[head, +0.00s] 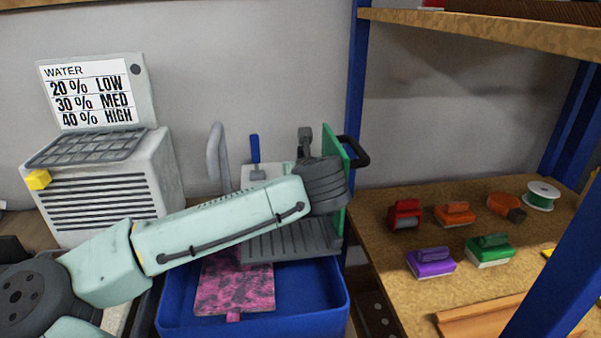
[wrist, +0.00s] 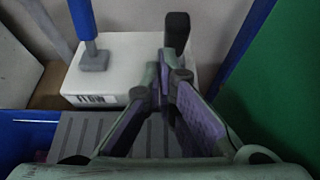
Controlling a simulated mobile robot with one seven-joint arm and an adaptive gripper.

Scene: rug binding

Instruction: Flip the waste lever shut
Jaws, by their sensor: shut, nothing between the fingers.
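Two upright levers stand on a white box (wrist: 120,60) at the back of the sink. One has a blue handle (wrist: 82,18) on a grey foot; it also shows in the head view (head: 254,146). The other is a dark grey lever (wrist: 177,32) to its right, also seen in the head view (head: 304,136).
A green panel (wrist: 278,85) with a black handle stands close on the right. Below is a grey ribbed tray (head: 285,242) over a blue tub (head: 190,312) with a pink mottled piece (head: 238,284). A grey curved spout (head: 214,150) rises left of the levers.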

